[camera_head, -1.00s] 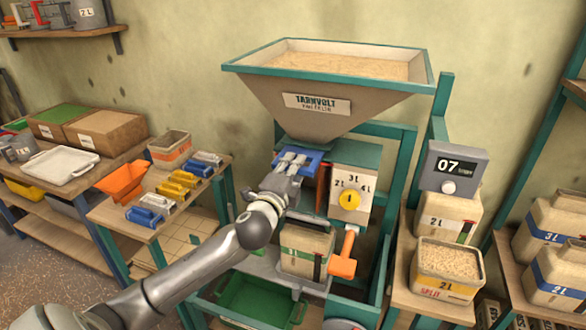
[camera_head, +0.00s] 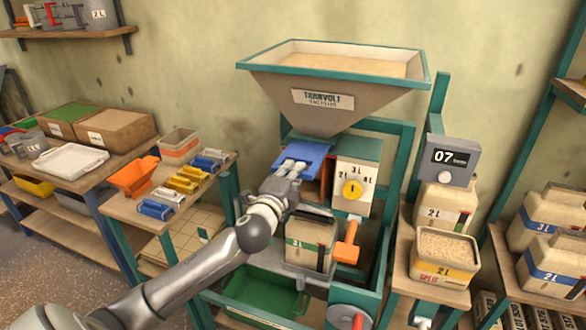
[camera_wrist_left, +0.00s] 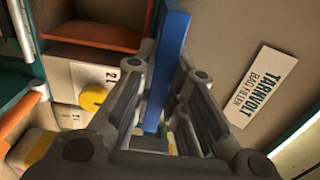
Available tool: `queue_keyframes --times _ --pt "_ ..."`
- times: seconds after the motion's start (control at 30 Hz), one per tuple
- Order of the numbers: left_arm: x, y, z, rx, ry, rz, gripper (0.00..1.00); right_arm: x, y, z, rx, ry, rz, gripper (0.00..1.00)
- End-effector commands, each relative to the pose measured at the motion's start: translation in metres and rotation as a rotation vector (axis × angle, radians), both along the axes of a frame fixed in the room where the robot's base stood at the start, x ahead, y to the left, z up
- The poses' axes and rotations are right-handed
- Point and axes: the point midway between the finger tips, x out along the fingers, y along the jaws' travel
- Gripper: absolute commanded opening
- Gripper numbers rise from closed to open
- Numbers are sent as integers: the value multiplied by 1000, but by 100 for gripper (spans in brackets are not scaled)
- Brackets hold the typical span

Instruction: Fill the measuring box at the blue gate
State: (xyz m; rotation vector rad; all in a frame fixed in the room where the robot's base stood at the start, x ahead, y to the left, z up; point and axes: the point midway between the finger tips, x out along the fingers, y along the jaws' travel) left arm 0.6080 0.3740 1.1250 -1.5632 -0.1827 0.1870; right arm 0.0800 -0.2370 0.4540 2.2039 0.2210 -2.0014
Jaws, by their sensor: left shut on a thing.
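The blue gate (camera_head: 312,157) is a flat blue plate under the hopper's spout. My left gripper (camera_head: 291,168) is at its near left side. In the left wrist view the blue plate (camera_wrist_left: 168,65) stands between the two fingers of my left gripper (camera_wrist_left: 160,85), which is shut on it. The measuring box (camera_head: 308,250), beige with a dark stripe and a 3 L mark, sits below the gate on a grey shelf; its inside and fill level cannot be made out. My right gripper is not in view.
The hopper (camera_head: 300,95) above holds pale grain. A yellow dial (camera_head: 352,190) and an orange handle (camera_head: 345,253) are right of the gate. A green bin (camera_head: 262,290) is below.

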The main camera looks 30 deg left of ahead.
Motion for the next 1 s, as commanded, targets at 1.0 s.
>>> queue_keyframes --times 1.0 --pt "-34 -8 4 3 -9 -2 35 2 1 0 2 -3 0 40"
